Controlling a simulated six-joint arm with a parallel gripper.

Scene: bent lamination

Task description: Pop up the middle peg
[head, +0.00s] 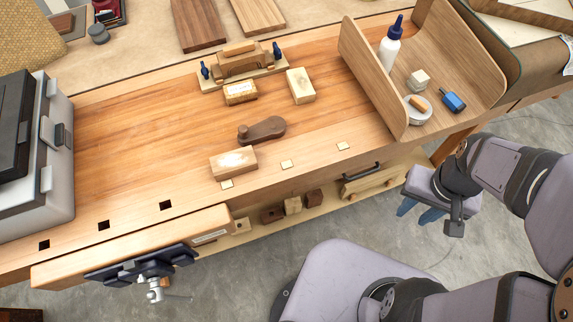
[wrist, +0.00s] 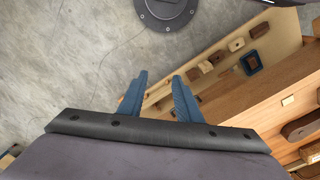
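Three pale square pegs lie in a row along the front of the wooden bench top, seemingly flush with it. The left peg (head: 227,184) is beside a pale block, the middle peg (head: 287,164) is in front of a dark brown shaped tool, and the right peg (head: 343,146) is nearer the shelf unit. One pale peg top (wrist: 288,100) shows in the wrist view; I cannot tell which. My gripper (head: 420,213) hangs in front of the bench, right of the pegs, apart from everything. In the wrist view its blue fingers (wrist: 158,97) are apart and empty.
The bench top (head: 130,150) has several black square holes at left. A low shelf holding small wooden blocks (head: 292,205) runs under the front edge, near a black handle (head: 361,172). A vise (head: 145,265) projects at front left. The curved wooden unit (head: 365,70) holds a bottle.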

